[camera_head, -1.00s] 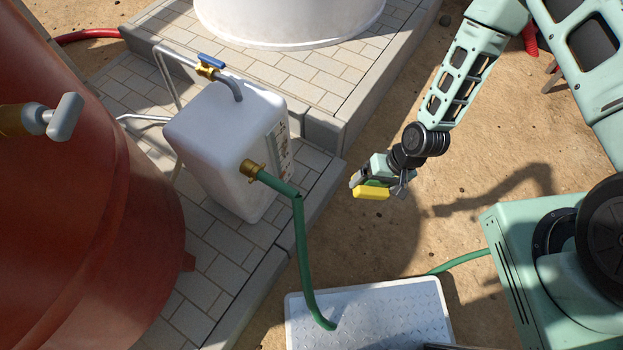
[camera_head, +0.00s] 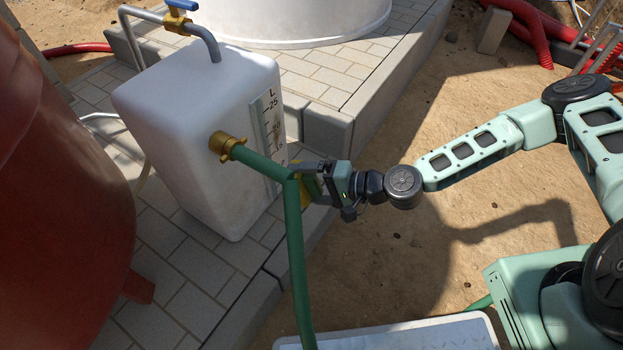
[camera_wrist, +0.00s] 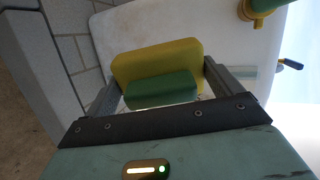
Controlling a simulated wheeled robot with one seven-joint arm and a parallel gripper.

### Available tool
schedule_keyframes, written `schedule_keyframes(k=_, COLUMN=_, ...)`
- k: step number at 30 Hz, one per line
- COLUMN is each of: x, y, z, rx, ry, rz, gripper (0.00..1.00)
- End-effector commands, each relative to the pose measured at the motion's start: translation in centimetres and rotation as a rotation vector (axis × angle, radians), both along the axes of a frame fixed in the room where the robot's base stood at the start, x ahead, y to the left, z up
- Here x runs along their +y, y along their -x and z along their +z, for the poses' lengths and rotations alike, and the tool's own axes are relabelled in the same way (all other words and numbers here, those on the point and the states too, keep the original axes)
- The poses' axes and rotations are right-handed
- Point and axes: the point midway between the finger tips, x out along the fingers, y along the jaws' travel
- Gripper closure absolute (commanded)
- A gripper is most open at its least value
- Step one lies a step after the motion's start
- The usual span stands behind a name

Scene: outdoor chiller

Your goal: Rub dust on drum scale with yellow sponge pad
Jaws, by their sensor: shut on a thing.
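The white drum (camera_head: 190,120) stands on the paving, with a scale strip (camera_head: 266,125) marked "L" and "25" on its right face. The strip looks greyish and partly smudged; I cannot pick out the dust clearly. My gripper (camera_head: 312,184) is just right of the strip's lower part, partly behind the green hose. It is shut on the yellow sponge pad (camera_wrist: 150,62), gripping its green block (camera_wrist: 160,90) between the two fingers. In the wrist view the pad faces the drum (camera_wrist: 190,28); I cannot tell whether they touch.
A green hose (camera_head: 297,255) runs from the drum's brass fitting (camera_head: 226,145) down past my gripper. A blue-handled valve (camera_head: 178,18) tops the drum. A red tank (camera_head: 60,190) stands left. A pale metal plate (camera_head: 420,335) lies below. Sandy ground (camera_head: 400,270) is open.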

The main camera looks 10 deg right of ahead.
Motion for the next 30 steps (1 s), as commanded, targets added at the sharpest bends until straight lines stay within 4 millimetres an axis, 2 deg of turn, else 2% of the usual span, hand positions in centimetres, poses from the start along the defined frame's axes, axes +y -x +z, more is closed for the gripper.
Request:
schedule_keyframes(k=1, x=0.2, y=-0.7, z=-1.8, rx=-0.014, ry=-0.036, rz=-0.026, gripper=0.28)
schedule_keyframes(k=7, x=0.5, y=-3.6, z=-2.1, rx=-0.077, ry=-0.159, rz=-0.128, gripper=0.28)
schedule_keyframes(k=13, x=-0.4, y=-6.2, z=-1.7, rx=-0.13, ry=-0.239, rz=-0.219, gripper=0.28)
schedule_keyframes(k=22, x=-1.3, y=-7.7, z=-0.6, rx=-0.162, ry=-0.28, rz=-0.276, gripper=0.28)
schedule_keyframes(k=30, x=0.3, y=-9.0, z=-0.5, rx=-0.163, ry=-0.28, rz=-0.276, gripper=0.28)
